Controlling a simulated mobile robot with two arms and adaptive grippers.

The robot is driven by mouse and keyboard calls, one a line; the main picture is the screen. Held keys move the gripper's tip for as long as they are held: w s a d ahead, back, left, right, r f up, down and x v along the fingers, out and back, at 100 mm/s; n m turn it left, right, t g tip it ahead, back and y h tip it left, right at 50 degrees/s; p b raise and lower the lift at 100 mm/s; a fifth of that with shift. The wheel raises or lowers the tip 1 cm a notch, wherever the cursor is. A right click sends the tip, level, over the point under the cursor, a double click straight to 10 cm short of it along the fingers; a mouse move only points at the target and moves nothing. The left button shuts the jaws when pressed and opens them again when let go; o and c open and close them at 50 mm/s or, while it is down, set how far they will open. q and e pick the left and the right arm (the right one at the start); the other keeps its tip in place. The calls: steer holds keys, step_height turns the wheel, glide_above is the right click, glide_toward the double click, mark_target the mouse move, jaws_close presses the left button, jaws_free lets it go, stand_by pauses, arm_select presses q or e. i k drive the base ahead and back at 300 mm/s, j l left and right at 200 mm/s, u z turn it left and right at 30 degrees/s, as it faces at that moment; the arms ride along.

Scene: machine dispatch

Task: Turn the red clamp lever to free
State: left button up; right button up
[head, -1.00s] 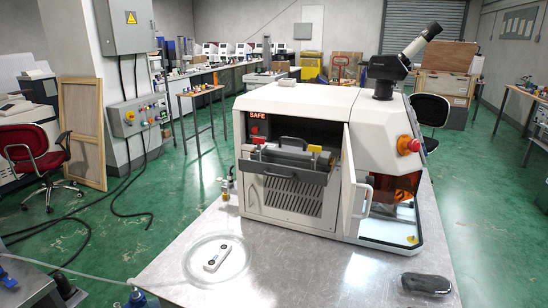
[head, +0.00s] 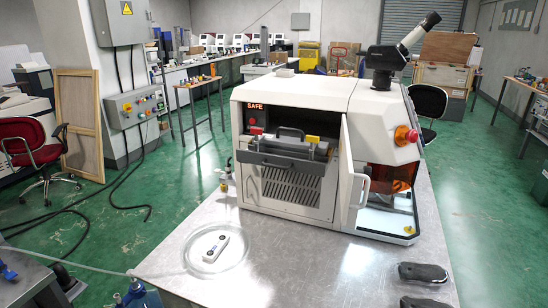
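The red clamp lever (head: 256,131) appears as a small red piece at the left end of the fixture in the machine's open bay, below the lit SAFE sign (head: 257,106). It is too small to tell its angle exactly. A yellow piece (head: 313,139) sits at the fixture's right end. The grey fixture has a dark handle (head: 291,131) on top and rests over a dark front ledge (head: 290,162). Neither of my grippers is in view, and nothing touches the lever.
The white machine (head: 375,105) stands on a metal table (head: 290,265). Its side door (head: 354,175) stands open at the right of the bay. A white device (head: 215,246) lies within a ring on the table. Two dark objects (head: 423,271) lie front right. The front middle is clear.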

mark_target(257, 132)
steer(key=i+j+z, duration=0.2)
steer(key=j, duration=0.15)
steer(key=i+j+z, duration=0.1)
steer(key=j+z, duration=0.15)
steer(key=i+j+z, duration=0.2)
steer(key=j, duration=0.25)
steer(key=j+z, duration=0.2)
steer(key=j, duration=0.15)
